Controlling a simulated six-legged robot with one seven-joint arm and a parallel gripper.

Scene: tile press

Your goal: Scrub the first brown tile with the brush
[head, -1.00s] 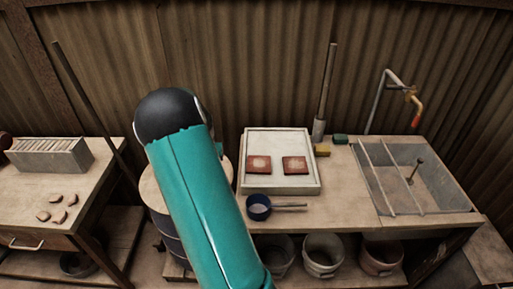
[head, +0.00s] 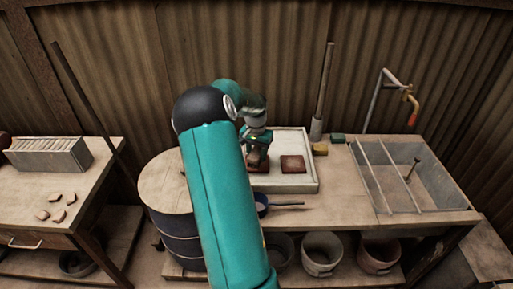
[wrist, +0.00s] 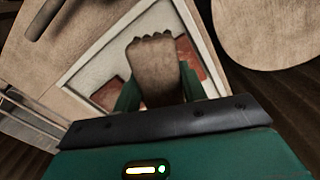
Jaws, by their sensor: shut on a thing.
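My gripper (head: 257,138) is over the left side of the white tray (head: 308,184), pointing down. It is shut on the brush (head: 257,157), a brown block that also shows between the green fingers in the wrist view (wrist: 155,70). The brush is at the left brown tile (head: 258,170), which it mostly covers; I cannot tell whether they touch. Part of that tile shows beside the brush in the wrist view (wrist: 188,60).
A yellow block (head: 320,149) and a green block (head: 338,139) lie behind right. A sink (head: 425,185) is at right. A barrel (head: 165,185) stands at left.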

